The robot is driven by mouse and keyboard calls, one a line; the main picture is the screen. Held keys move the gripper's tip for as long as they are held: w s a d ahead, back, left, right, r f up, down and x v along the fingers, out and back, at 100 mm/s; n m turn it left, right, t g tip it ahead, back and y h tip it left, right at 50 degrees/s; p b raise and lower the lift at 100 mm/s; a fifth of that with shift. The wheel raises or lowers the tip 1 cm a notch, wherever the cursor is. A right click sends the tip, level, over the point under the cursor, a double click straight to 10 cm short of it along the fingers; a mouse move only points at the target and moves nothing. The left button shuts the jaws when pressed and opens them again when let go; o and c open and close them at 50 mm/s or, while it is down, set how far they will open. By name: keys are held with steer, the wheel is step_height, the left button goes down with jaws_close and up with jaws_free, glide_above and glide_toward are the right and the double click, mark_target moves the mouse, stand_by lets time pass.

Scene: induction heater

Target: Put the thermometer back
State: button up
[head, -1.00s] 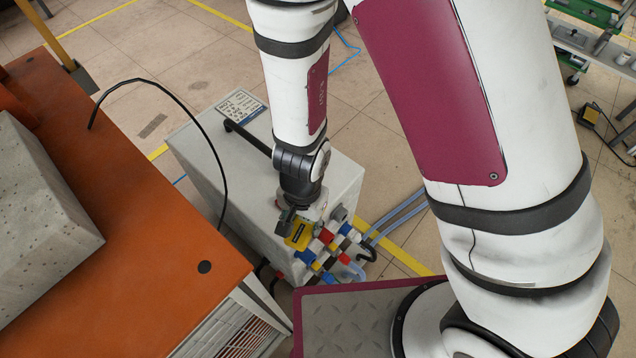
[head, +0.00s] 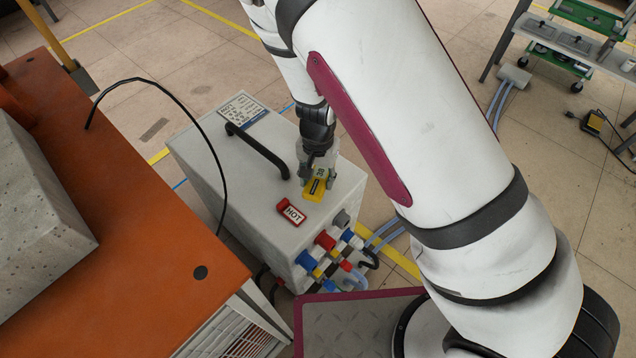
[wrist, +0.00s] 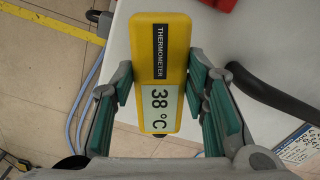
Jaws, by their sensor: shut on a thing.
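I cannot tell whether the thermometer touches the box top.
A red HOT sign (head: 291,213) sits on the box top, left of the thermometer. A black handle (head: 258,150) arches over the top. Coloured connectors (head: 330,255) and hoses crowd the front face. An orange table (head: 150,250) with a loose black cable (head: 180,100) stands at left.

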mark_target(318, 178)
steer(key=shift+w, duration=0.25)
steer(key=shift+f+b, duration=0.85)
steer(key=shift+f, duration=0.9)
steer(key=shift+f, duration=0.15)
steer(key=o, duration=1.2)
steer(key=shift+o, duration=0.2)
step_height(318, 178, up, 12)
steer(key=p, duration=0.5)
steer(key=shift+d, duration=0.1)
